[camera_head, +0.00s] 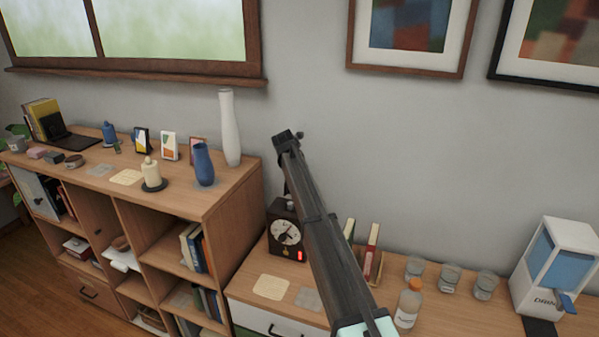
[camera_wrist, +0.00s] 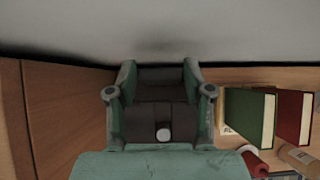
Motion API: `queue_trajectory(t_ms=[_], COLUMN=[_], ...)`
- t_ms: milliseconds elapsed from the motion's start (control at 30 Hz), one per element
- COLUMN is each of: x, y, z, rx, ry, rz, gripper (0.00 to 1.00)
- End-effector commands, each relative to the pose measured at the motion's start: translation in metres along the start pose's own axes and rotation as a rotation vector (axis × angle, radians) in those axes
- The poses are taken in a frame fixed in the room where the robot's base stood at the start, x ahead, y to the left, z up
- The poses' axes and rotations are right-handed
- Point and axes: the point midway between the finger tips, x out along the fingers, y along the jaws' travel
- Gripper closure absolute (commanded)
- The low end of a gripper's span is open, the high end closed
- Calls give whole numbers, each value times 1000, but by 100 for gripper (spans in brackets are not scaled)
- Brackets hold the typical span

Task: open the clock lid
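The clock (camera_head: 286,232) is a small dark brown box with a round white dial and a red spot low on its front. It stands on the lower wooden cabinet, left of my arm in the head view. In the wrist view a dark brown surface that looks like the clock's top (camera_wrist: 145,120) shows between my fingers, with a pale round knob on it. My gripper (camera_wrist: 160,78) has its two green-grey fingers apart, one on either side of this surface. I cannot tell whether they touch it. The head view does not show the fingertips clearly.
Books (camera_head: 372,247) stand close to the right of the clock, also in the wrist view (camera_wrist: 250,118). Glass jars (camera_head: 449,277), an orange-capped bottle (camera_head: 408,305) and a white-blue dispenser (camera_head: 556,265) are farther right. The taller shelf (camera_head: 225,195) rises on the left; the wall is behind.

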Motion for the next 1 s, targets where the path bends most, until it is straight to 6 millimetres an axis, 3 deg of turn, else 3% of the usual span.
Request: queue_trajectory(t_ms=[467, 567, 1000], x=[-5, -16, -95], y=[0, 0, 0], z=[-3, -3, -1], rx=[1, 1, 1], ry=[6, 6, 4], rz=[0, 0, 1], gripper=[28, 28, 28])
